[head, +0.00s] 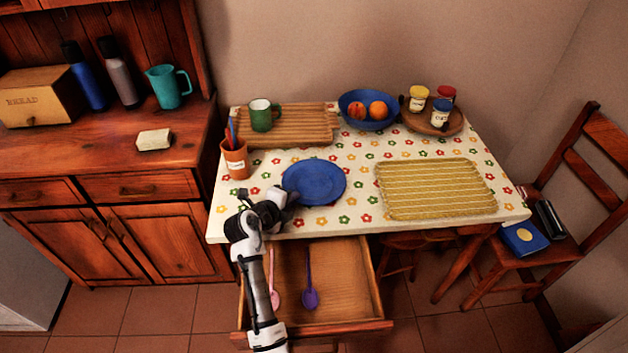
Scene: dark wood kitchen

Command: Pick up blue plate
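The blue plate (314,184) lies flat on the flowered tablecloth near the table's front left. My gripper (286,196) is at the plate's left edge, seen from above and behind. My wrist hides the fingertips, so I cannot tell whether they touch the plate or are open or shut. My arm reaches up from the bottom, over the open drawer.
The table's open drawer (341,290) holds a pink spoon (274,296) and a purple spoon (310,297). A terracotta cup (236,162) stands left of the plate. A yellow woven mat (435,189) lies right. A blue bowl (382,123) with fruit stands behind.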

